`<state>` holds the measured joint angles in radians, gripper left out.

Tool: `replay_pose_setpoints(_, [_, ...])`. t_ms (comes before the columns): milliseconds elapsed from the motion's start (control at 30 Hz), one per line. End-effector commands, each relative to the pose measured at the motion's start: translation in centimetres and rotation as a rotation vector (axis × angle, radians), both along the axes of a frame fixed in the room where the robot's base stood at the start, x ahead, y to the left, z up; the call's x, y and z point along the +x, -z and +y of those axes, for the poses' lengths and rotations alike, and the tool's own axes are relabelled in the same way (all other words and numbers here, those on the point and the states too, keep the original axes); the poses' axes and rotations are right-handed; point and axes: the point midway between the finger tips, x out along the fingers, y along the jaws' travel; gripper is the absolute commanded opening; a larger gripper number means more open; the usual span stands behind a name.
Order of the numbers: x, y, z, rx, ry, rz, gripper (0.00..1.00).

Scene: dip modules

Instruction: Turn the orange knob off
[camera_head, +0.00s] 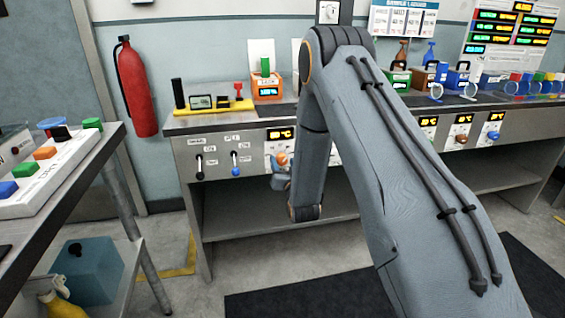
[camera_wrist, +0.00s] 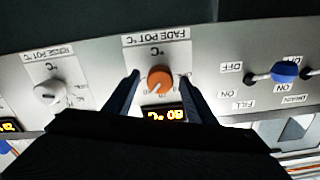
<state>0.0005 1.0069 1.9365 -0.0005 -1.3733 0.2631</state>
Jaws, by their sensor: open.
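The orange knob (camera_wrist: 159,79) sits on the grey front panel under an upside-down "FADE POT" label in the wrist view. A lit orange display (camera_wrist: 163,115) is beside it. In the head view the orange knob (camera_head: 282,159) shows small on the bench front, partly hidden by my arm. My gripper (camera_wrist: 160,74) is open, with one dark blue finger on each side of the orange knob. Gaps show between the fingers and the knob, and I cannot tell whether the fingertips touch the panel. In the head view my gripper (camera_head: 280,178) is mostly hidden behind my arm.
A white knob (camera_wrist: 48,92) labelled "RINSE POT" is left in the wrist view; a blue-tipped switch (camera_wrist: 285,71) is right. On the bench (camera_head: 240,122) stand an orange box (camera_head: 266,85) and a yellow rack (camera_head: 215,107). A side table (camera_head: 65,185) is at left.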

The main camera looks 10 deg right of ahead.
Motion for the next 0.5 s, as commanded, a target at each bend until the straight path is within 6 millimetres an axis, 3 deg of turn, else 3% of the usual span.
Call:
replay_pose_setpoints(200, [1.5,0.0,0.0,0.000,0.000,0.000,0.50])
replay_pose_setpoints(467, [1.6,0.0,0.0,0.000,0.000,0.001,0.50])
replay_pose_setpoints(500, [1.6,0.0,0.0,0.000,0.000,0.001,0.44])
